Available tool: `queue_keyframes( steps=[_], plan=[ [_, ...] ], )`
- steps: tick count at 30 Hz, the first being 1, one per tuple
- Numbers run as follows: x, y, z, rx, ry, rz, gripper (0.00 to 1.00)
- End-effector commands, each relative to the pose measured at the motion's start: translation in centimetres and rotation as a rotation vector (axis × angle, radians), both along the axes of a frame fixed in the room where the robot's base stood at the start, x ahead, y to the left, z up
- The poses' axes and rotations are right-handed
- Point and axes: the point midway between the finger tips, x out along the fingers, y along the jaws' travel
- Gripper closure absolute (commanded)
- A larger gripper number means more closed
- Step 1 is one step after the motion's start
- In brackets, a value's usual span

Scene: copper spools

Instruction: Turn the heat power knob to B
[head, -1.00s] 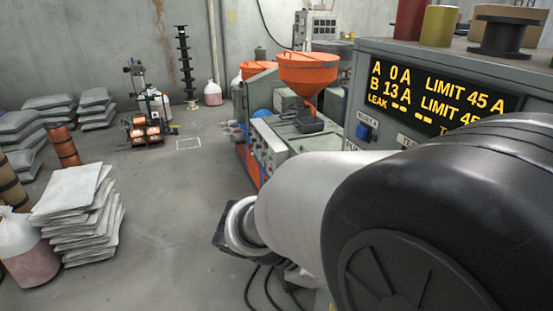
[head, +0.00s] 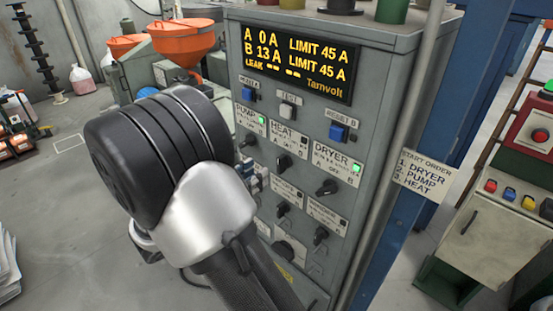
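The grey power panel (head: 375,120) stands in the middle of the head view. Its heat knob (head: 284,162) is a small black knob below the "HEAT" label (head: 283,133). The knob's pointer setting is too small to read surely. The display (head: 297,62) reads A 0 A, B 13 A, each with LIMIT 45 A, and LEAK with dashes. My arm's dark joint and pale link stand in front of the panel's left side, apart from the heat knob in the picture.
The pump knob (head: 247,138) and dryer knob (head: 327,187) flank the heat knob; green lamps glow beside both labels. More knobs sit below. A start order sign (head: 422,175) reads dryer, pump, heat. A blue post and another control cabinet (head: 480,235) stand right.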

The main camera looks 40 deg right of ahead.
Motion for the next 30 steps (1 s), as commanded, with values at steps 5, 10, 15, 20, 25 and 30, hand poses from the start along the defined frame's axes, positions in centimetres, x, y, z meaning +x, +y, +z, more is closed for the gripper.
queue_keyframes(
  steps=[5,10,15,20,25,30],
  plan=[
    [0.2,-4.1,0.0,0.001,0.0,-0.005,0.68],
    [0.4,-7.0,0.0,0.002,0.0,-0.005,0.68],
    [0.6,-8.6,0.0,0.001,-0.001,-0.002,0.68],
    [0.7,-9.1,0.0,0.002,0.0,0.0,0.68],
    [0.7,-9.0,0.0,0.002,0.0,0.0,0.68],
    [0.7,-9.0,0.0,0.001,0.0,0.0,0.77]
  ],
)
